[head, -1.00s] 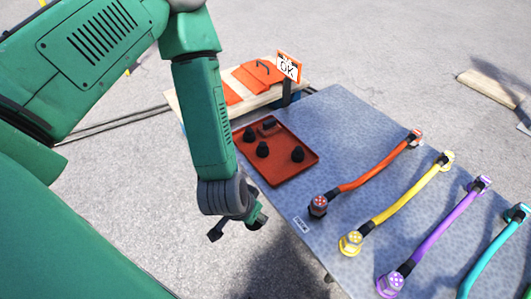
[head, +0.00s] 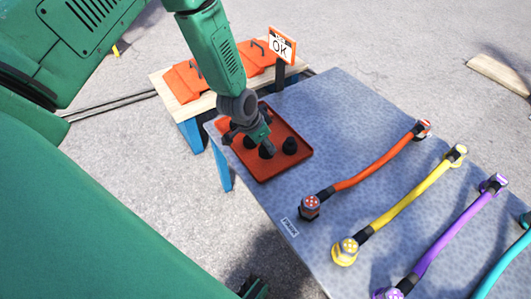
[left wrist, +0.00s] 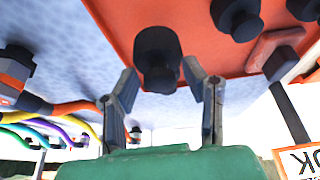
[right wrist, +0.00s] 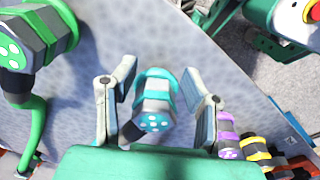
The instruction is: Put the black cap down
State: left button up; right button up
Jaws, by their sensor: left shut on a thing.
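The black cap (left wrist: 157,48) is between the fingertips of my left gripper (left wrist: 160,82) in the left wrist view, over the red tray (left wrist: 205,62). In the head view my left gripper (head: 250,138) is low over the red tray (head: 304,152), its jaws partly hidden. Black caps stand in the tray, one at its right side (head: 290,146); I cannot tell from the head view which one is gripped. My right gripper (right wrist: 160,82) is open, with a teal-ringed connector (right wrist: 156,103) between its fingers in the right wrist view, apparently untouched.
Red, yellow and purple cables (head: 375,165) lie across the grey table right of the tray. An OK sign (head: 281,46) and a wooden bench (head: 163,86) with orange lids stand behind. The table between tray and cables is clear.

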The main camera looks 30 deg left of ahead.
aim_at(264, 149)
pick_arm(q)
jog(key=shift+d+f, duration=0.2)
jog(key=shift+f, duration=0.4)
pick_arm(e)
jog(key=shift+d+f, duration=0.15)
jog(key=shift+f, duration=0.15)
pick_arm(q)
notch_tip(264, 149, down, 3)
jog(key=shift+f+b, duration=0.1)
jog(key=shift+b, duration=0.6)
pick_arm(e)
jog(key=shift+f, duration=0.55)
pick_arm(q)
jog(key=shift+a, duration=0.15)
pick_arm(e)
jog(key=shift+r, duration=0.1)
pick_arm(q)
jog(key=o, duration=1.2)
jog(key=shift+c, duration=0.2)
jog(key=shift+r, duration=0.2)
